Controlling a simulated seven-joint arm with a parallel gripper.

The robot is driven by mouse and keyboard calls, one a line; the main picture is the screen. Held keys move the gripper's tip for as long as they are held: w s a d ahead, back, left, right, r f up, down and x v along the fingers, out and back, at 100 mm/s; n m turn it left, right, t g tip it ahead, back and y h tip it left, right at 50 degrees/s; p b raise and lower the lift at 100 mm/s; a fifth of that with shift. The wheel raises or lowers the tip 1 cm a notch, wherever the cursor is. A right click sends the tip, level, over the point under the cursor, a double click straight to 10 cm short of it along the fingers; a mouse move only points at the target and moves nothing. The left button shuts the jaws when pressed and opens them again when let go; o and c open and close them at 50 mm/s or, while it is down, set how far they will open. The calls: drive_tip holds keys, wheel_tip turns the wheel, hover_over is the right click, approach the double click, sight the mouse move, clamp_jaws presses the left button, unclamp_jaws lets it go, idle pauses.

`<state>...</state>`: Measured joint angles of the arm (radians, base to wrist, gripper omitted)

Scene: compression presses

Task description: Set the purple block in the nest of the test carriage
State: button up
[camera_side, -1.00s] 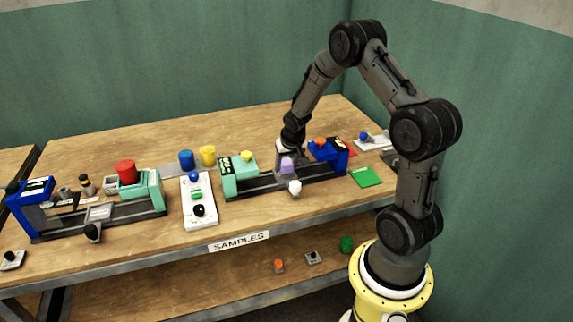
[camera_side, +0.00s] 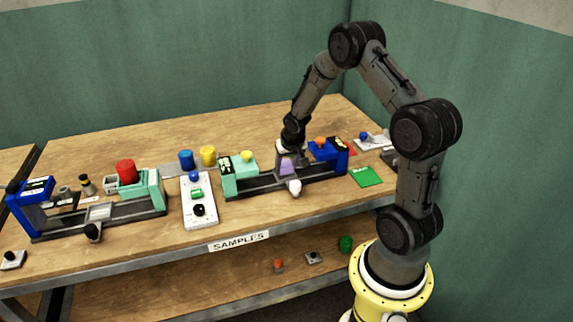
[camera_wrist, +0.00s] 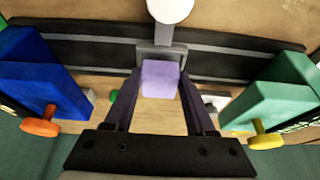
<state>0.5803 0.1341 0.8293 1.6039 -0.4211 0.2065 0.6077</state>
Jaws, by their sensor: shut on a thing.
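The purple block (camera_side: 287,167) is between the fingers of my gripper (camera_side: 286,170), above the rail of the right-hand press. In the wrist view the purple block (camera_wrist: 161,79) sits between the two fingertips of my gripper (camera_wrist: 160,80), which are shut on it. The test carriage (camera_wrist: 160,53) is a grey piece on the dark rail, with a white knob (camera_wrist: 171,9) on a stem. The block overlaps the carriage's edge in the wrist view. I cannot tell whether the block touches the nest, which the block and fingers mostly hide.
The blue press head (camera_side: 322,152) with an orange knob stands right of the carriage, and the mint-green head (camera_side: 240,175) with a yellow knob stands left. A white control panel (camera_side: 199,202), a green square (camera_side: 366,177) and blue and yellow cylinders stand nearby.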

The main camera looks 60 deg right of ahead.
drive_tip(key=shift+f, duration=0.5)
drive_tip(key=o, duration=1.4)
drive_tip(key=s+a+r+n+t, duration=0.25)
drive_tip(key=a+r, duration=0.65)
drive_tip(key=r, duration=0.5)
drive_tip(key=s+a+r+n+t, duration=0.1)
drive_tip(key=s+a+r, duration=0.2)
drive_tip(key=a+r, duration=0.8)
drive_tip(key=s+a+n+y, duration=0.1)
drive_tip(key=s+a, duration=0.1)
drive_tip(key=s, duration=0.3)
drive_tip(key=s+a+n+y, duration=0.1)
drive_tip(key=s+a+n, duration=0.1)
drive_tip(key=s, duration=0.3)
drive_tip(key=s+a+n+g+y, duration=0.1)
drive_tip(key=s+a+n, duration=0.1)
drive_tip(key=s, duration=0.3)
drive_tip(key=shift+s+a+f+n, duration=0.1)
drive_tip(key=shift+s+a+n, duration=0.1)
drive_tip(key=shift+a+n, duration=0.1)
